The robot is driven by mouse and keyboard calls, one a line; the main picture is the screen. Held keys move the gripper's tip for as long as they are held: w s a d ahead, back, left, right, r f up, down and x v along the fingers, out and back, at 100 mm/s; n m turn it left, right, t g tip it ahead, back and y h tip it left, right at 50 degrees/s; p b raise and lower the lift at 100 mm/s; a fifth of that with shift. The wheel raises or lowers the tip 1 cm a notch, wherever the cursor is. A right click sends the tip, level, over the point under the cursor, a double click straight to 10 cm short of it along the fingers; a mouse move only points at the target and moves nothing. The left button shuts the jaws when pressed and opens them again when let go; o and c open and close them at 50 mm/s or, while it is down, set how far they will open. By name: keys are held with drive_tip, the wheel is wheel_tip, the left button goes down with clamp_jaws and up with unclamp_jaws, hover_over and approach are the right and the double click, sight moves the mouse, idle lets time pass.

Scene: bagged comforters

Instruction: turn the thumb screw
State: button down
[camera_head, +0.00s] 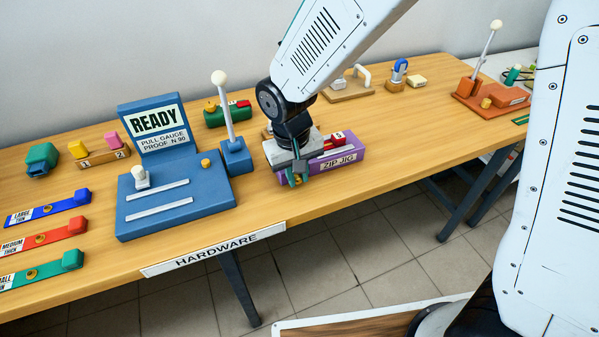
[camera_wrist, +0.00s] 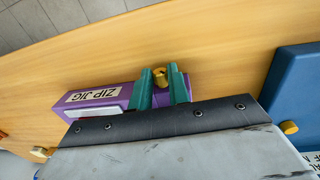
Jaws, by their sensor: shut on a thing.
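The purple zip jig (camera_head: 348,157) sits at the front edge of the wooden table, its label facing the front. It also shows in the wrist view (camera_wrist: 88,99), left of my fingers. The brass thumb screw (camera_wrist: 160,77) is at the end of the jig, between my two green fingers. My gripper (camera_head: 293,180) points down over the jig's left end and is shut on the screw; it also shows in the wrist view (camera_wrist: 162,72). In the head view my gripper mostly hides the screw and that end of the jig.
A blue gauge station (camera_head: 180,205) with a READY screen stands left of the jig. A blue lever (camera_head: 236,157) with a white ball rises close beside my gripper. An orange lever base (camera_head: 490,95) stands far right. Table right of the jig is clear.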

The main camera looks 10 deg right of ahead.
drive_tip(key=h, duration=0.1)
drive_tip(key=a+t+h, duration=0.1)
drive_tip(key=h, duration=0.3)
drive_tip(key=shift+s+a+f+t, duration=0.15)
drive_tip(key=shift+s+f+t, duration=0.05)
drive_tip(key=shift+f+t, duration=0.1)
drive_tip(key=shift+s+a+f+t+h, duration=0.1)
drive_tip(key=shift+t+h, duration=0.1)
drive_tip(key=shift+h, duration=0.6)
drive_tip(key=shift+w+a+f+t+h, duration=0.1)
drive_tip(key=shift+t+h, duration=0.1)
drive_tip(key=shift+h, duration=0.6)
drive_tip(key=shift+s+a+f+t+h, duration=0.1)
drive_tip(key=shift+t+h, duration=0.1)
drive_tip(key=shift+h, duration=0.6)
drive_tip(key=c, duration=1.3)
unclamp_jaws()
